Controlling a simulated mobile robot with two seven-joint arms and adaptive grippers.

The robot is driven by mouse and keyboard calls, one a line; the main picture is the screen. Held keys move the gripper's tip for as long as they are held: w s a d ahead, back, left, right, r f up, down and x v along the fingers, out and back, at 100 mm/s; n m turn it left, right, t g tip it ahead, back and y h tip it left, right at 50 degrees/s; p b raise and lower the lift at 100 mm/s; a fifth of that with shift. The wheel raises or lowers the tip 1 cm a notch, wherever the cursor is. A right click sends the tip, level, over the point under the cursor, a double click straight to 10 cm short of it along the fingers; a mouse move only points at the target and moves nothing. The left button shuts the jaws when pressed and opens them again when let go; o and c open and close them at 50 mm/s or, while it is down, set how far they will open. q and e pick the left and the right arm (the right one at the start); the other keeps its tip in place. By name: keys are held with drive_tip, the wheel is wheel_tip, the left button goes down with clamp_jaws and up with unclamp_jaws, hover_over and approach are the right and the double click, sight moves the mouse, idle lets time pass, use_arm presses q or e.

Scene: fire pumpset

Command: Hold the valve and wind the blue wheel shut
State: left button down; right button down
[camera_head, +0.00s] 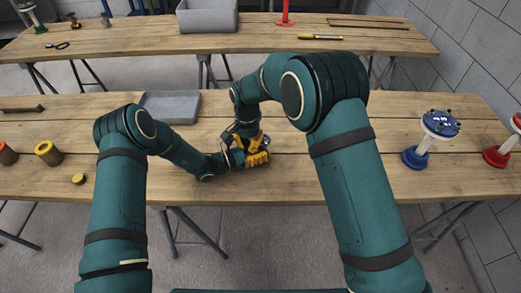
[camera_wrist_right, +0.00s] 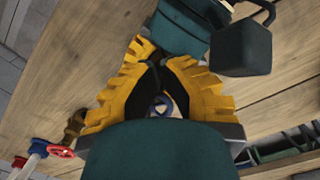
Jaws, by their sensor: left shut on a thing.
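A small blue wheel (camera_wrist_right: 161,104) shows between the yellow fingers of my right gripper (camera_wrist_right: 160,78) in the right wrist view. I cannot tell whether the fingers touch it. The valve body is mostly hidden behind the grippers. In the head view my left gripper (camera_head: 255,157) comes in low from the left, its yellow fingers just above the near table, shut on the valve. My right gripper (camera_head: 243,137) reaches down from above, close against the left one. Dark green arm parts of mine fill the top of the wrist view.
The near table (camera_head: 300,185) holds a grey tray (camera_head: 171,106) behind my left arm. Orange-brown cylinders (camera_head: 48,153) stand at left. A blue-topped stand (camera_head: 440,124) and a red stand (camera_head: 497,156) stand at right. The back table (camera_head: 130,40) holds a grey bin (camera_head: 207,17).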

wheel_tip(320, 180, up, 6)
drive_tip(key=shift+a, duration=0.3)
idle(0.4)
drive_tip(key=shift+r, duration=0.1)
drive_tip(key=s+d+f, duration=0.2)
drive_tip(key=d+f, duration=0.2)
drive_tip(key=f, duration=0.2)
drive_tip(key=shift+d+f, duration=0.15)
idle(0.6)
